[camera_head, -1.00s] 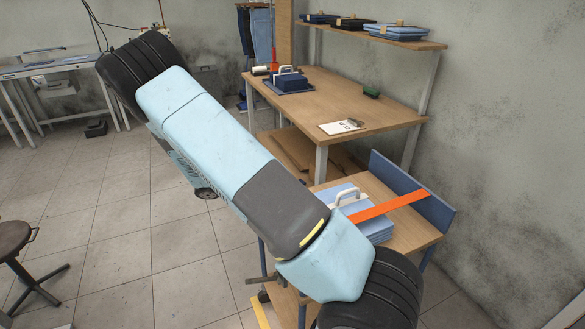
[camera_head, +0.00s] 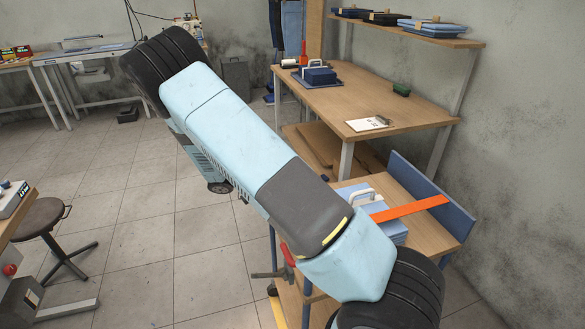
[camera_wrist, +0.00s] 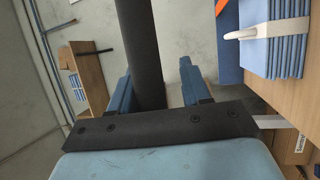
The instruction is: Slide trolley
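The trolley (camera_head: 427,232) stands at lower right in the head view. The wrist view shows the stack (camera_wrist: 288,45) and wooden top (camera_wrist: 304,75) at right. My gripper (camera_wrist: 155,85) has its two blue fingers apart. A dark round bar (camera_wrist: 137,40) shows between them, nearer the left finger; I cannot tell if it touches. The head view hides my gripper.
A wooden workbench (camera_head: 375,98) stands behind the trolley, with a shelf (camera_head: 450,41) above it. A stool (camera_head: 42,215) stands at left beside another bench edge (camera_head: 18,218). The tiled floor (camera_head: 190,225) between stool and trolley is clear. A wall is close on the right.

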